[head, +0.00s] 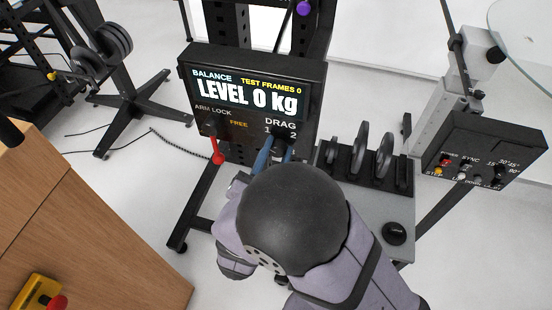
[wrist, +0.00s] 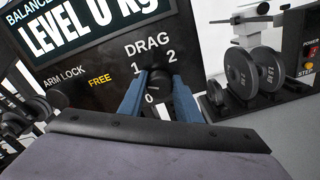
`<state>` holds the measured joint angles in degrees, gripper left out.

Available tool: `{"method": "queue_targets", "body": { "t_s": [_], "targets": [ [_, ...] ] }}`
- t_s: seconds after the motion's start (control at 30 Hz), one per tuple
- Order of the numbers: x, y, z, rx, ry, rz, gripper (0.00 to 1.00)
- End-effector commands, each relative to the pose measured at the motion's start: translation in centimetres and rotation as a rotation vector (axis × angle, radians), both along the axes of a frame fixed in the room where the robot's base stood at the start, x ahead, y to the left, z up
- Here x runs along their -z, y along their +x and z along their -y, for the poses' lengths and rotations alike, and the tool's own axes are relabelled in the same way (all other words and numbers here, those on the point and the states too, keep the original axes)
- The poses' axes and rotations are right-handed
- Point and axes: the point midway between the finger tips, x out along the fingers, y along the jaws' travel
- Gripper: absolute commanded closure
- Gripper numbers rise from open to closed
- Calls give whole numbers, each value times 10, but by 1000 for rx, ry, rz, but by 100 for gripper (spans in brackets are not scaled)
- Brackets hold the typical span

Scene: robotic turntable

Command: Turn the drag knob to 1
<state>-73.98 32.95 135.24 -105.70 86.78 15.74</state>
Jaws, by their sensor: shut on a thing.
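The drag knob (wrist: 157,81) is a dark round knob on the black balance panel (wrist: 103,90). It sits under the white word DRAG, with 1 at its upper left, 2 at its upper right and 0 below it. My gripper (wrist: 156,88) has its blue fingers on either side of the knob and is shut on it. I cannot make out which mark the knob points to. In the head view, my gripper (head: 274,152) reaches the panel's lower right, and my arm hides part of that area. The display (head: 250,94) reads LEVEL 0 kg and TEST FRAMES 0.
The red arm lock lever (head: 217,157) hangs at the panel's lower left, beside FREE. Weight plates (head: 360,155) stand in a rack to the right. A second control box (head: 484,150) is farther right. A wooden cabinet (head: 95,225) is at the left.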

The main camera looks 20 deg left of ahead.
Motion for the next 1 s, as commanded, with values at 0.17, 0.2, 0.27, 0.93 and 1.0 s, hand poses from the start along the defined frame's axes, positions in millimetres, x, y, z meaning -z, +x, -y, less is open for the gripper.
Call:
{"method": "queue_targets", "body": {
  "t_s": [0.17,0.2,0.27,0.93,1.0],
  "targets": [
    [5,0,1,0,139,-1,92],
    [5,0,1,0,163,-1,92],
    [5,0,1,0,198,-1,92],
    [2,0,1,1,313,-3,92],
    [2,0,1,1,312,-3,92]
  ]
}}
